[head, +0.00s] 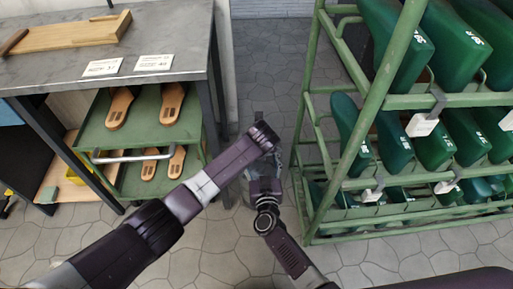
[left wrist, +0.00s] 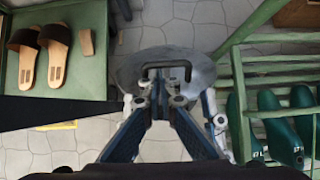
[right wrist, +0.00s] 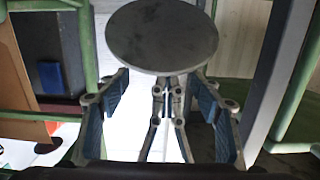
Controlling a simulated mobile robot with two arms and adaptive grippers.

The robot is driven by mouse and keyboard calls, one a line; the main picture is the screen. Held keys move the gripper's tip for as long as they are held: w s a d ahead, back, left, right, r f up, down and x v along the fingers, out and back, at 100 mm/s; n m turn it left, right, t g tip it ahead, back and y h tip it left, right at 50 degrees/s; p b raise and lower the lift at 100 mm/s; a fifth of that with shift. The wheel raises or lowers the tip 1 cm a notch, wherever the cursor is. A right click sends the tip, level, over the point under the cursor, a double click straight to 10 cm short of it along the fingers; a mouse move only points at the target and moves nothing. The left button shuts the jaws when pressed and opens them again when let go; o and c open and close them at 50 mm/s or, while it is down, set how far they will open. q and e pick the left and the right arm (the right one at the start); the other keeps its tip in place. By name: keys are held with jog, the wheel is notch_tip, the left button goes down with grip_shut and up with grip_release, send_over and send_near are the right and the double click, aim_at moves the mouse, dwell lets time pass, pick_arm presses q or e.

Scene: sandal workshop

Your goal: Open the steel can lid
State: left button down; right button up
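A round grey steel lid (left wrist: 205,72) with a black bar handle (left wrist: 166,65) shows in the left wrist view. My left gripper (left wrist: 162,90) has its fingertips drawn together at the near side of the handle. Whether they touch it or reach under it I cannot tell. In the right wrist view a plain grey disc (right wrist: 162,37) lies ahead of my right gripper (right wrist: 162,98), whose fingers are spread apart. A narrow finger linkage shows between them below the disc. In the head view my left gripper (head: 264,138) is above my right gripper (head: 264,185); my arms hide most of the can.
A grey workbench (head: 60,68) and a green cart (head: 140,130) with sandals stand on the left. Paved floor (head: 265,62) is free between them.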

pick_arm(q)
jog(key=shift+r, duration=0.1)
pick_arm(e)
jog(key=s+d+r+m+t, duration=0.1)
jog(key=s+d+r+m, duration=0.15)
jog(key=s, duration=0.35)
jog(key=s+d+r+m+t, duration=0.1)
jog(key=s+d+r+m, duration=0.15)
jog(key=s+r, duration=0.2)
pick_arm(q)
jog(key=shift+w, duration=0.15)
jog(key=shift+w+r, duration=0.1)
jog(key=shift+w, duration=0.1)
pick_arm(e)
jog(key=s+r+n+t+y, duration=0.2)
jog(key=r, duration=1)
jog(key=s+r+n+t+y, duration=0.2)
jog(key=s+r+n, duration=0.1)
jog(key=r, duration=0.8)
jog(key=s+r+n+t+y, duration=0.1)
jog(key=s+r+n+y, duration=0.1)
jog(key=r, duration=1)
jog(key=shift+s+a+r+n+t+y, duration=0.2)
jog(key=shift+a+r+n+t+y, duration=0.1)
jog(key=shift+n+t, duration=0.15)
